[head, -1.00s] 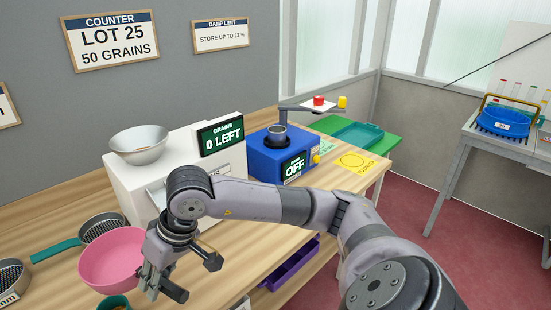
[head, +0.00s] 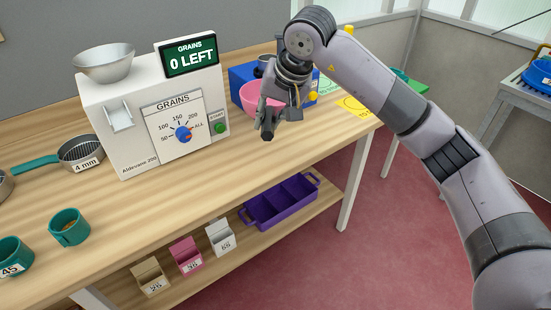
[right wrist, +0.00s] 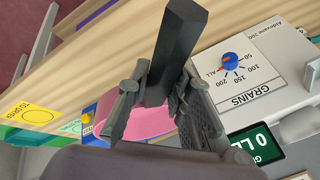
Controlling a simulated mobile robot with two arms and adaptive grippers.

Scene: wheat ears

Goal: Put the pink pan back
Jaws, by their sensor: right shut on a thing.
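The pink pan (head: 258,95) is in front of the blue machine (head: 243,74), to the right of the white grain counter. My right gripper (head: 272,118) is shut on the pan and covers part of it. I cannot tell whether the pan touches the table. In the right wrist view, the pink pan (right wrist: 150,119) shows between and behind the gripper fingers. My left gripper is not in view.
The white grain counter (head: 113,134) stands to the left, with a sieve (head: 82,152) and teal cups (head: 69,228) further left. A yellow marked square (head: 354,106) lies near the right table end. A purple tray (head: 282,205) sits on the lower shelf. The front tabletop is largely clear.

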